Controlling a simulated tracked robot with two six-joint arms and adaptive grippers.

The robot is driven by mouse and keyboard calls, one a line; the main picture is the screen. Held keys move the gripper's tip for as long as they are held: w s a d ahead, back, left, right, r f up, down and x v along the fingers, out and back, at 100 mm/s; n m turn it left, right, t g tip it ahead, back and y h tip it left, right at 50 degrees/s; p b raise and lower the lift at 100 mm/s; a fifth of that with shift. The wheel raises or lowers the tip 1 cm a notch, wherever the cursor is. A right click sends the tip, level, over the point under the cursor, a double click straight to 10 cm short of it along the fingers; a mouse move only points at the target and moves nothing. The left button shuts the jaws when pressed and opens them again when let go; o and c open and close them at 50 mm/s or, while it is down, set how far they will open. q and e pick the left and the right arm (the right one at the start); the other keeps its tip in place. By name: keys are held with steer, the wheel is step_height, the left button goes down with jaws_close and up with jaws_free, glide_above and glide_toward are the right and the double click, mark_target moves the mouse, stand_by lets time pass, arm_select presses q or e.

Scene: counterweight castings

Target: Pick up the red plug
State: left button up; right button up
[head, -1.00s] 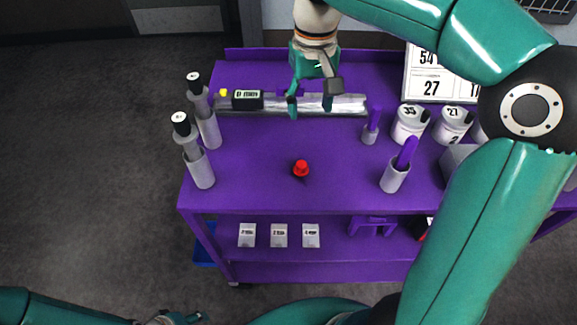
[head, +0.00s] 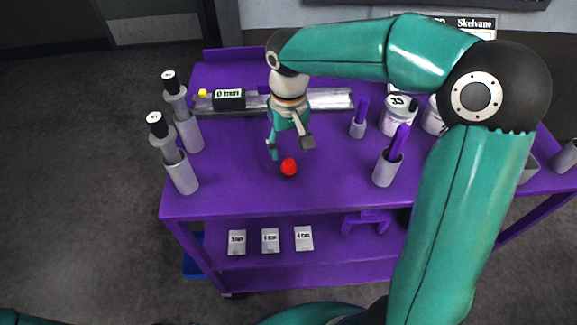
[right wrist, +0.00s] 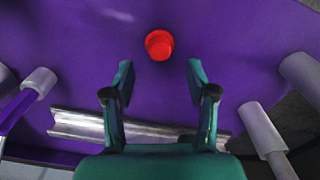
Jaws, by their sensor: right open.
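The red plug (head: 289,167) stands on the purple cart top (head: 235,185), near its front edge. My right gripper (head: 288,150) is open and empty, pointing down just behind the plug in the head view. In the right wrist view the plug (right wrist: 159,45) shows whole, just beyond the open fingertips (right wrist: 161,72) and roughly centred between them. No finger visibly touches it. My left gripper is out of view.
Two grey cylinders with black caps (head: 181,168) stand at the left edge. A purple-handled tool in a grey holder (head: 384,173) and white jars (head: 397,115) stand to the right. A metal rail (head: 330,99) lies behind. White labelled blocks (head: 270,241) sit on the lower shelf.

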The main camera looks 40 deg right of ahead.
mark_target(288, 161)
steer(key=shift+f, duration=2.85)
steer(key=c, duration=0.8)
steer(key=shift+r, duration=0.25)
step_height(288, 161, up, 20)
steer(key=shift+f+p, duration=0.15)
steer(key=shift+p, duration=0.65)
